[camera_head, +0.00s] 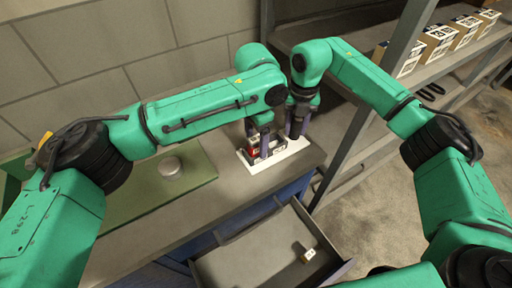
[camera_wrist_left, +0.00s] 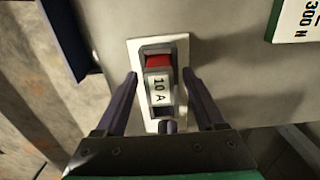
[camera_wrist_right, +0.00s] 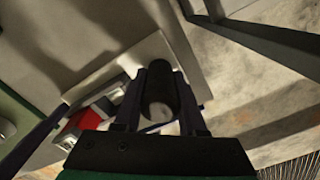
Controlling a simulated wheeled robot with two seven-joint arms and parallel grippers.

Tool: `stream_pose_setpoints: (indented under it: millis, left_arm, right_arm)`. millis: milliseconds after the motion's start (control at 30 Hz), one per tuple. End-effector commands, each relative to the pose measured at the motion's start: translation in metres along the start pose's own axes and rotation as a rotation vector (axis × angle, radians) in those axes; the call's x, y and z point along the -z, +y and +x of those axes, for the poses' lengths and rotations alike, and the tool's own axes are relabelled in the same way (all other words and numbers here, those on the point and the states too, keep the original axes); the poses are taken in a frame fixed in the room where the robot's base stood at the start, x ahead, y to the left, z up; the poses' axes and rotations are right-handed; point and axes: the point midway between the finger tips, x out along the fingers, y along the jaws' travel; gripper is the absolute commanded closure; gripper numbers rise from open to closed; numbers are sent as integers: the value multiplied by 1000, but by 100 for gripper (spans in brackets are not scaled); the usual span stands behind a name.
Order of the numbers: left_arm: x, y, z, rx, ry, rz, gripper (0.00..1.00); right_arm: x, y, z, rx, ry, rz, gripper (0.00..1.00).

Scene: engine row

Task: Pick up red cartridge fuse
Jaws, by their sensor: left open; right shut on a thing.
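The red cartridge fuse (camera_wrist_left: 158,62) sits in a dark-framed holder with a "10 A" label (camera_wrist_left: 159,90). The holder stands on a white plate (camera_head: 293,150) on the grey bench. The red part also shows in the head view (camera_head: 252,152) and in the right wrist view (camera_wrist_right: 72,124). My left gripper (camera_head: 264,146) is open, its fingers on either side of the holder in the left wrist view (camera_wrist_left: 165,84). My right gripper (camera_head: 297,128) is beside it, over the plate, shut on a dark round-ended thing (camera_wrist_right: 160,100) that I cannot identify.
A green mat (camera_head: 140,198) with a round silver piece (camera_head: 171,168) lies to the left. A grey rack post (camera_head: 366,110) and shelves with boxes (camera_head: 438,42) stand at the right.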

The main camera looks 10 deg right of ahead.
Motion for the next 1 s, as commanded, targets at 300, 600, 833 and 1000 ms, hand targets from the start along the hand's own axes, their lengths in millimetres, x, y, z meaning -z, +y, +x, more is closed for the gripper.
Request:
stream_pose_setpoints:
  millis: [300,600,833,1000]
  left_arm:
    - [0,0,-1,1,1,-1,100]
    - [0,0,-1,1,1,-1,100]
    - [0,0,-2,1,1,-1,100]
    - [0,0,-2,1,1,-1,100]
  right_arm:
    - [0,1,-1,-3,-1,0,100]
    - [0,1,-1,-3,-1,0,100]
    - [0,1,-1,-3,-1,0,100]
    - [0,1,-1,-3,-1,0,100]
